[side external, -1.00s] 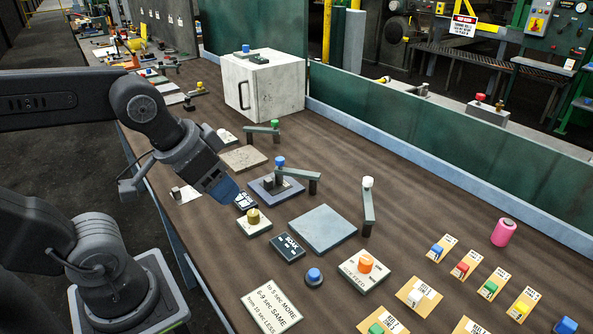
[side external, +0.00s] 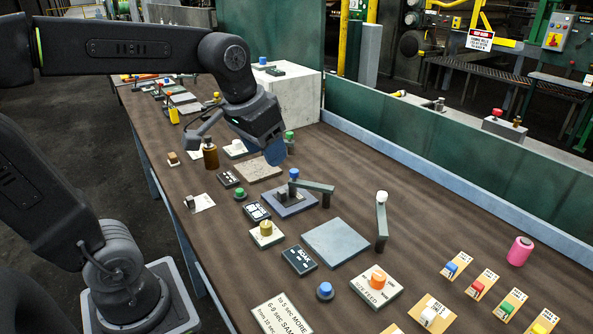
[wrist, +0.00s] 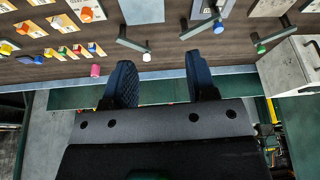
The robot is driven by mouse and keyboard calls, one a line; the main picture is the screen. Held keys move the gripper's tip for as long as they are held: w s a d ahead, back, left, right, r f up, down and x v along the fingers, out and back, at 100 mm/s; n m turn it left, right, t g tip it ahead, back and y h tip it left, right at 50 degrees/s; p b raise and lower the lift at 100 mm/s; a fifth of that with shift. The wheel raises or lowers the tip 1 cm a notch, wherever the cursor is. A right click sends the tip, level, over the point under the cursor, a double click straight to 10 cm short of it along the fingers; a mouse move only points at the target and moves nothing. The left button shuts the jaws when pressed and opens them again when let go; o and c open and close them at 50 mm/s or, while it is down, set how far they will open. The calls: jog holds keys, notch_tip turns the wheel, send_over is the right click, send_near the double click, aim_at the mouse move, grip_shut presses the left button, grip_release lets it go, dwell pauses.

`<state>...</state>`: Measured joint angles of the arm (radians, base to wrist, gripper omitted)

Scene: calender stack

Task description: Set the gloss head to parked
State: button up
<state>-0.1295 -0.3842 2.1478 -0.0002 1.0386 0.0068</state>
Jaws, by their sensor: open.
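No readable label marks the gloss head, so I cannot tell which of three swing arms it is. The green-knobbed arm (side external: 290,136) is mostly hidden behind my gripper; it shows at right in the wrist view (wrist: 272,39). The blue-knobbed arm (side external: 313,187) extends over a dark square base; it also shows in the wrist view (wrist: 198,27). The white-knobbed arm (side external: 381,225) stands beside a grey plate (side external: 336,243). My gripper (side external: 275,153) is above the table near the green knob. In the wrist view its fingers (wrist: 161,85) are apart with nothing between them.
A white cabinet (side external: 300,97) stands behind my gripper. A brown bottle (side external: 210,155), a yellow-knobbed block (side external: 266,232) and an orange-knobbed block (side external: 376,283) stand on the table. A pink cylinder (side external: 520,251) is near the green wall (side external: 450,157) at right.

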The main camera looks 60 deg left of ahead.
jog(key=w+a+n+g, duration=0.2)
jog(key=w+a, duration=0.5)
jog(key=w, duration=0.3)
jog(key=n+g, duration=0.1)
jog(key=g, duration=0.1)
send_near(294, 170)
notch_tip(294, 170, down, 9)
jog(key=shift+s+a+f, duration=0.1)
jog(key=shift+s, duration=0.05)
jog(key=shift+c, duration=0.3)
grip_shut()
